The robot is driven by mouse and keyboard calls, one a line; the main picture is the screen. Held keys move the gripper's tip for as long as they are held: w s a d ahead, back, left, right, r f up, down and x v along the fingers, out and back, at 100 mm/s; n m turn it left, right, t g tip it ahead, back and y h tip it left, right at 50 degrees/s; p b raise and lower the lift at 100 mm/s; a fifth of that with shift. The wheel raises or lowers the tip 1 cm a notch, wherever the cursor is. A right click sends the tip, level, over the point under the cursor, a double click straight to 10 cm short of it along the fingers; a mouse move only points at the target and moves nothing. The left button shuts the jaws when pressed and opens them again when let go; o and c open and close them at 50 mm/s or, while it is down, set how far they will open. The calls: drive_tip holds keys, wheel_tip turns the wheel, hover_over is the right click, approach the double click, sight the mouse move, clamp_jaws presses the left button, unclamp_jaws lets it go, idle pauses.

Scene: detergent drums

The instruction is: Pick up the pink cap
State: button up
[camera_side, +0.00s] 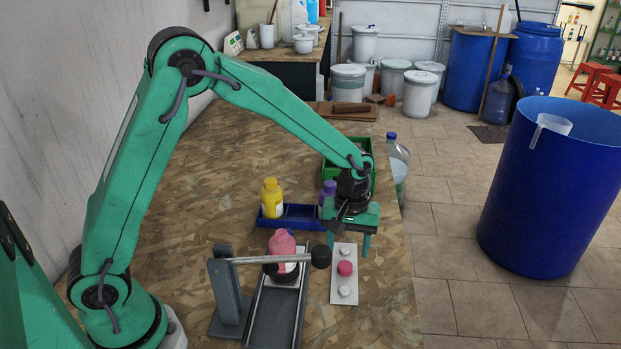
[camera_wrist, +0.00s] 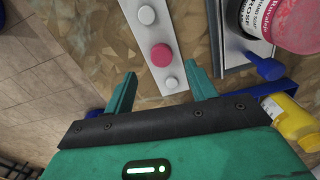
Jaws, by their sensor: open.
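The pink cap (camera_side: 345,268) sits in the middle of a pale strip (camera_side: 338,281) on the table, between two whitish caps. In the wrist view the pink cap (camera_wrist: 161,55) shows from above, whole and uncovered. My gripper (camera_side: 348,247) is above the far end of the strip, pointing down. In the wrist view my gripper (camera_wrist: 160,72) is open and empty. The pink cap lies just beyond the fingertips there, and a small whitish cap (camera_wrist: 171,82) appears between the fingers. No contact with a cap shows.
A pink bottle (camera_side: 283,243) stands on a dark rail fixture (camera_side: 257,327) left of the strip, with a rod and black knob beside it. A blue tray (camera_side: 302,211) with yellow (camera_side: 272,199) and purple (camera_side: 328,190) bottles is behind. The table's right edge is close to the strip.

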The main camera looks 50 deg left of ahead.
sight(345, 266)
drive_tip(key=shift+f, duration=0.25)
drive_tip(key=shift+a+f, duration=0.1)
drive_tip(key=shift+f, duration=2.45)
drive_tip(key=c, duration=1)
